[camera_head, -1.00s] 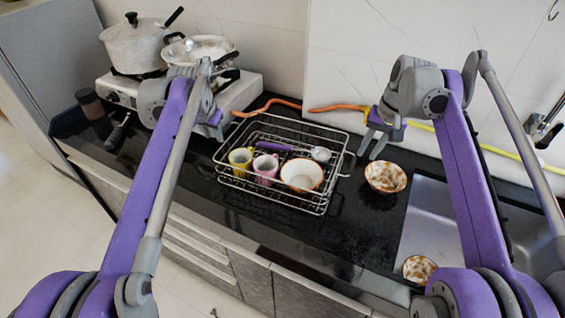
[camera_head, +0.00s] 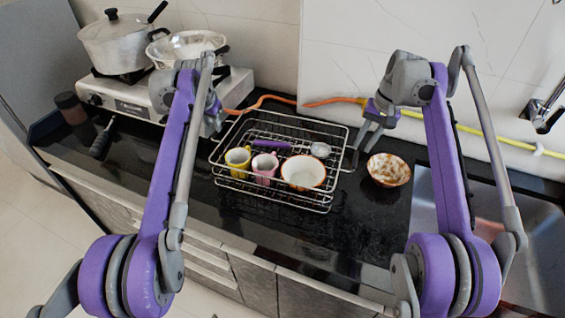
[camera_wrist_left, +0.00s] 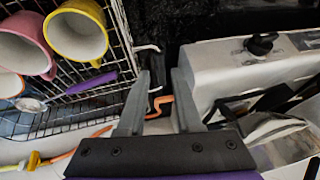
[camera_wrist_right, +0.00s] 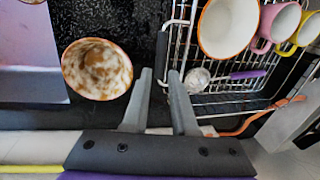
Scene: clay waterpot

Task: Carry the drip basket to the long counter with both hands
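The drip basket (camera_head: 275,204) is a wire rack on the black counter, holding a yellow cup (camera_head: 238,160), a pink cup (camera_head: 264,168), a white bowl with an orange rim (camera_head: 303,173) and a purple-handled ladle (camera_head: 320,150). My left gripper (camera_wrist_left: 163,78) is open at the basket's left end, with part of the end handle showing between or just beyond its fingers. My right gripper (camera_wrist_right: 162,75) is open at the right end, and the wire handle (camera_wrist_right: 163,45) runs between its fingertips. Whether the fingers touch either handle cannot be told.
A brown-and-white bowl (camera_head: 389,170) stands right of the basket, close to my right gripper. The sink (camera_head: 535,235) is further right. A stove (camera_head: 130,100) with pots is at the left. An orange hose (camera_head: 285,98) runs behind the basket. Counter in front is clear.

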